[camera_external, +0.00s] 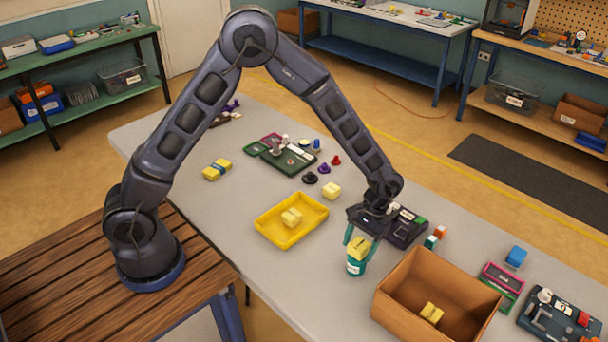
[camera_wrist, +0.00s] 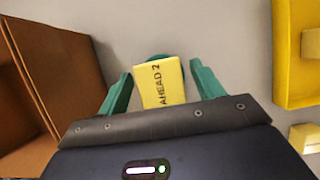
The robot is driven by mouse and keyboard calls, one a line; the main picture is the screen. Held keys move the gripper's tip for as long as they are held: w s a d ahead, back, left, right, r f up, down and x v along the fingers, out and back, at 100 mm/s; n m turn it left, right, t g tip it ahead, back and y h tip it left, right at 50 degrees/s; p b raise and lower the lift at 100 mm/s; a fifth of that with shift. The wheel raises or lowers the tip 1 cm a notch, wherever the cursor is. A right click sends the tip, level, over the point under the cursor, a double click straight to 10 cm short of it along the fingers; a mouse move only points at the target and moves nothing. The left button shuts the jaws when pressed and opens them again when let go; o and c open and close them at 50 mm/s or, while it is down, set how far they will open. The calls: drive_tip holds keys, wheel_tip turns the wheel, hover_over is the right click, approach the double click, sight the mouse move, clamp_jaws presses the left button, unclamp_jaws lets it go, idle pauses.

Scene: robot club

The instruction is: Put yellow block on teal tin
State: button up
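The yellow block (camera_external: 359,245) sits on top of the teal tin (camera_external: 356,267), which stands upright on the grey table. In the wrist view the block (camera_wrist: 160,85) carries the label "AHEAD 2", and a strip of the teal tin (camera_wrist: 158,57) shows behind it. My gripper (camera_external: 361,243) points down with its teal fingers on either side of the block. In the wrist view narrow gaps show between the fingers of my gripper (camera_wrist: 161,70) and the block, so it looks open around it. Most of the tin is hidden under the block in that view.
A cardboard box (camera_external: 403,285) holding a yellow block stands close to the right. A dark device (camera_external: 405,228) lies behind the gripper. Another yellow block (camera_external: 331,191) lies farther back. Bare table shows between tray and tin.

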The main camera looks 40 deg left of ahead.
drive_tip(key=shift+r, duration=0.1)
drive_tip(key=v, duration=1.2)
drive_tip(key=s+a+r+t, duration=0.1)
drive_tip(key=a+r+t, duration=0.1)
drive_tip(key=a+r, duration=0.95)
drive_tip(key=s+a+r+t, duration=0.2)
drive_tip(key=s+a+r, duration=0.4)
drive_tip(key=a, duration=0.4)
drive_tip(key=s+a+r+t, duration=0.2)
drive_tip(key=s+a+r, duration=0.4)
drive_tip(key=a, duration=0.4)
drive_tip(key=s+a+f+t, duration=0.1)
drive_tip(key=s+a, duration=0.3)
drive_tip(key=s, duration=0.2)
drive_tip(key=s+a+t, duration=0.2)
drive_tip(key=s+a, duration=0.2)
drive_tip(key=s, duration=0.3)
drive_tip(key=shift+a+f, duration=0.3)
drive_tip(key=shift+f, duration=0.05)
